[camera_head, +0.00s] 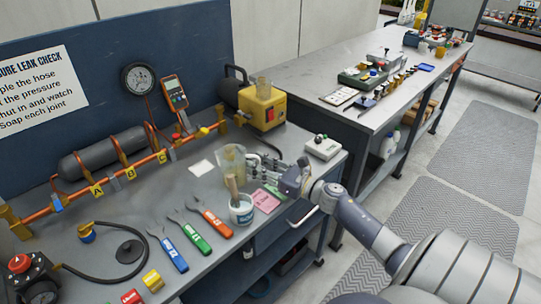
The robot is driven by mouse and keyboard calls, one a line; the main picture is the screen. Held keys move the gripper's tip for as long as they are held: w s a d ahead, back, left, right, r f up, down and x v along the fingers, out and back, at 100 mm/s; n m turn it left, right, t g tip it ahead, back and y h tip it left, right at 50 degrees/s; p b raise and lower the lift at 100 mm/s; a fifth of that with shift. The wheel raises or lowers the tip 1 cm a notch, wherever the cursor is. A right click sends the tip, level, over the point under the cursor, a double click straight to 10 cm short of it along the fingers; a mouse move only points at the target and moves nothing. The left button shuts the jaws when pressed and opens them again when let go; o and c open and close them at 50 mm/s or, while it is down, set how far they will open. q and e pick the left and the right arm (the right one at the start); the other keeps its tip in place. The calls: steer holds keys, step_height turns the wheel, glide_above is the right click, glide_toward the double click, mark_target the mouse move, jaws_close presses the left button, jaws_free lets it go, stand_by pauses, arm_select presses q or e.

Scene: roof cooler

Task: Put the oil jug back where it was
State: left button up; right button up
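A translucent, yellowish jug (231,163), which looks like the oil jug, stands upright on the grey workbench (180,190), behind a white pot with a brush. My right gripper (254,165) reaches in from the right, with its fingers pointing left at the jug's right side, where a handle would be. The fingertips are at or very close to the jug. I cannot tell whether they are closed on it. My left gripper is not in view.
The white pot (241,212) is close in front of the gripper. A yellow pump (263,106) and a small white scale (322,148) stand behind. A white card (202,168) lies left of the jug.

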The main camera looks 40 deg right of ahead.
steer(key=b+v, duration=0.2)
steer(key=v, duration=0.8)
steer(key=shift+s, duration=0.4)
steer(key=shift+s+d, duration=0.2)
steer(key=shift+s, duration=0.3)
